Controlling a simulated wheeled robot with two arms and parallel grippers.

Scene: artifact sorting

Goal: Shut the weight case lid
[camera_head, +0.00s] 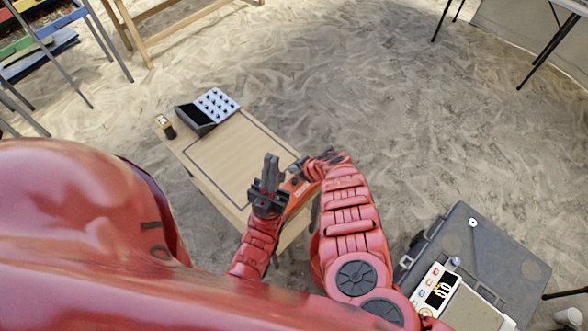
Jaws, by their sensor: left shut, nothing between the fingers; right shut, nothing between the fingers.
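A dark case (196,117) sits at the far left corner of a small wooden table; it looks like the weight case. Its white panel with several dark spots (216,104) is tilted up at the back, so the case looks open. My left gripper (270,165) is shut and empty, fingers pointing up the picture, over the table's near right part and clear of the case. My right gripper (306,168) is shut and empty beside it, partly lost among red arm parts, also away from the case.
The wooden table (203,161) has a dark outlined rectangle and clear room in front of the case. A small dark and yellow object (165,127) stands left of the case. At right, a grey surface (418,262) carries a white device with a display (437,290). Sandy floor surrounds everything.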

